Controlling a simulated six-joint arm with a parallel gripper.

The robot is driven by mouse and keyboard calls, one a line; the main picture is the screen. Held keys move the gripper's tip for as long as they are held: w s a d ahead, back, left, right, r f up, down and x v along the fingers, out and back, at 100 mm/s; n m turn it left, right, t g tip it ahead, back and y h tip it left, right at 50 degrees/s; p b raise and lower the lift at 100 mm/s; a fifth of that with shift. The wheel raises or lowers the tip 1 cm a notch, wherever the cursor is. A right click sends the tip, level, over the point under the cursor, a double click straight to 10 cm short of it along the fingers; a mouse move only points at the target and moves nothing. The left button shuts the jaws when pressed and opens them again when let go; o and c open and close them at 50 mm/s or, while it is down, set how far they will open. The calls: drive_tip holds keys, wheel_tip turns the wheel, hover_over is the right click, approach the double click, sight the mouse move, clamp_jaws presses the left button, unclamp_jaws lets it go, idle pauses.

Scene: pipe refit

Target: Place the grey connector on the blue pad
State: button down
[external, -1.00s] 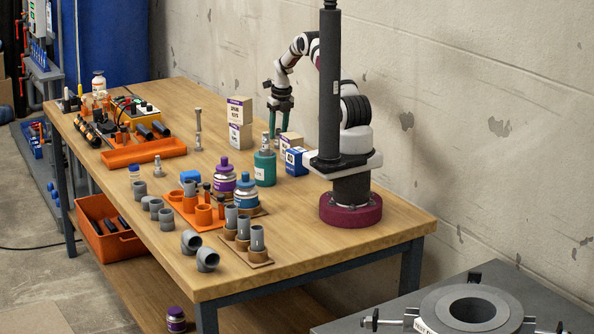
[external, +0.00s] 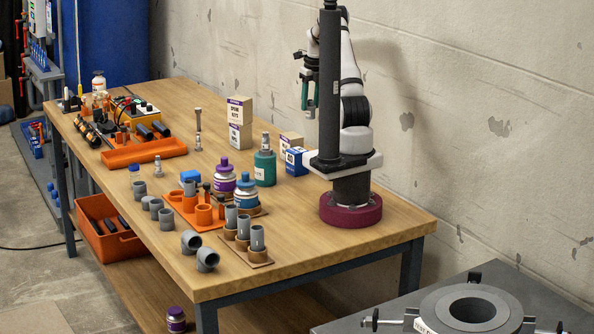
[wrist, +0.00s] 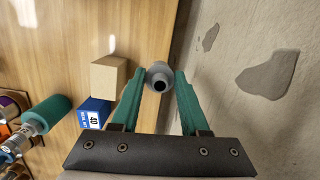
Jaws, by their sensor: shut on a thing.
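My gripper (external: 308,108) is raised above the back of the bench, beside the dark column. Its green fingers are shut on the grey connector, a round grey piece with a dark hole (wrist: 158,78) between the fingertips in the wrist view. The connector is clear of the bench, and my fingers partly hide it in the external view. I cannot tell which is the blue pad.
A teal bottle (external: 265,168), a blue box (external: 295,161) and cream boxes (external: 240,135) stand below my gripper. Purple and blue jars, an orange tray (external: 160,152) and several grey pipe pieces (external: 207,260) fill the bench front. The wall (wrist: 235,120) is close on the right.

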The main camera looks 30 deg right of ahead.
drive_tip(key=w+a+r+n, duration=0.1)
drive_tip(key=a+n, duration=0.4)
drive_tip(key=a, duration=0.6)
drive_tip(key=n+g+y, duration=0.2)
drive_tip(key=n, duration=1)
hover_over(190, 173)
wheel_tip(190, 173, down, 7)
drive_tip(key=shift+f, duration=0.1)
drive_tip(key=shift+w+f, duration=0.1)
drive_tip(key=shift+f, duration=0.25)
